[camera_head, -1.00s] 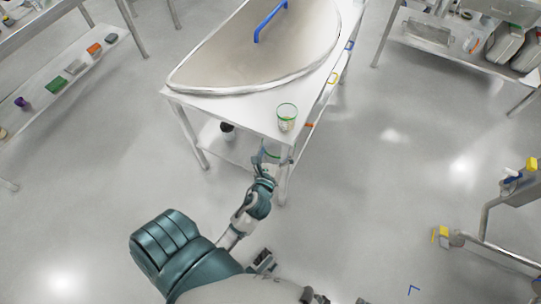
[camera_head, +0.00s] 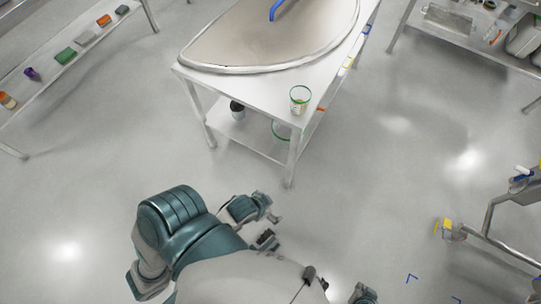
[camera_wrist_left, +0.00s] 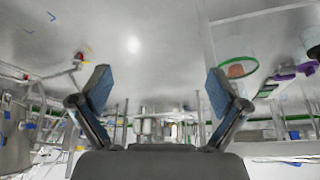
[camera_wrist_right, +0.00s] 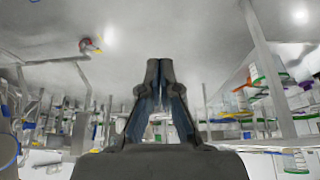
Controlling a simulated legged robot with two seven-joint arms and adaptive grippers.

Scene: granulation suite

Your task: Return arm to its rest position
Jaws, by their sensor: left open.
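My left arm is folded in front of my body. Its gripper (camera_head: 270,211) is apart from the table, in front of its near leg. In the left wrist view its two fingers (camera_wrist_left: 159,90) are wide apart with nothing between them. In the right wrist view my right gripper's fingertips (camera_wrist_right: 159,72) are together, with no object between them. The right gripper's fingers cannot be made out in the head view.
A white table (camera_head: 265,90) stands ahead; a green-rimmed clear container (camera_head: 299,101) sits on its near corner. Its lower shelf holds a dark bottle (camera_head: 237,110) and a green-rimmed vessel (camera_head: 281,131). A metal cart frame (camera_head: 487,228) stands right.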

